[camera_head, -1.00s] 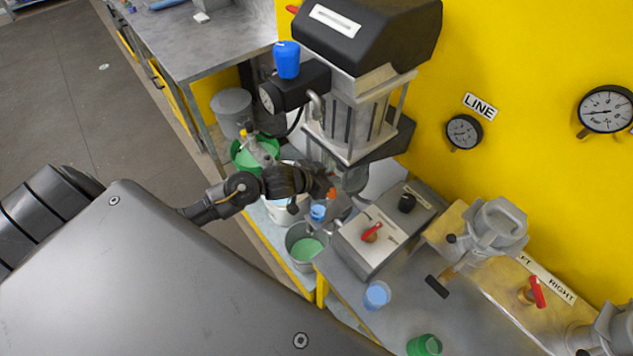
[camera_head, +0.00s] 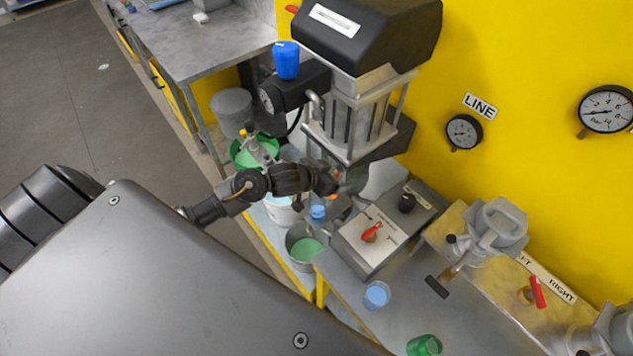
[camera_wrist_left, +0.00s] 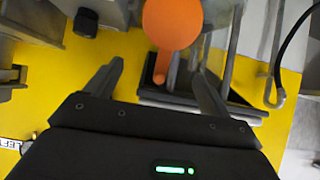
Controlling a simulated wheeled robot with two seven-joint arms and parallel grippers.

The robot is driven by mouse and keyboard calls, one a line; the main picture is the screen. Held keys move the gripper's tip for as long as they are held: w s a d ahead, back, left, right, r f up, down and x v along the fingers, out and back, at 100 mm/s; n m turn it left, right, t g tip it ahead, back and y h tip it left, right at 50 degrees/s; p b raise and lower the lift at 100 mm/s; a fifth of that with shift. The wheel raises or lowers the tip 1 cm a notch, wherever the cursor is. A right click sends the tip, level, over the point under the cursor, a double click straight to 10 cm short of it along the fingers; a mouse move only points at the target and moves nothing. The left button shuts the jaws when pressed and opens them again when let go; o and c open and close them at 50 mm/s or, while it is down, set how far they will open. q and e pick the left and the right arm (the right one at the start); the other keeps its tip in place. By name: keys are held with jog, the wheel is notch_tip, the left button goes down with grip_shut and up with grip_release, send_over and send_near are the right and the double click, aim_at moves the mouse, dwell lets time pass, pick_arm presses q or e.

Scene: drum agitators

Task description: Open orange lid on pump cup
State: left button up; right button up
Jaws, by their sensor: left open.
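The orange lid (camera_wrist_left: 172,22) is a round disc with a short orange tab below it at the top middle of the left wrist view. In the head view only a small orange patch (camera_head: 333,194) shows beside my gripper, below the pump machine. My left gripper (camera_wrist_left: 160,72) is open, with one finger on each side of the tab and the disc beyond the fingertips. I cannot tell whether a finger touches the lid. In the head view the left gripper (camera_head: 332,184) is small and partly hides the lid. The pump cup is mostly hidden.
The pump machine (camera_head: 350,115) stands above the gripper, against the yellow wall (camera_head: 520,60). A control box with a red lever (camera_head: 371,232) is to the right. Blue (camera_head: 377,295) and green (camera_head: 424,345) cups stand on the bench. Buckets (camera_head: 303,246) stand below.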

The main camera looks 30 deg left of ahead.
dwell(0.3)
pick_arm(q)
jog(key=v, duration=0.7)
dwell(0.3)
dwell(0.5)
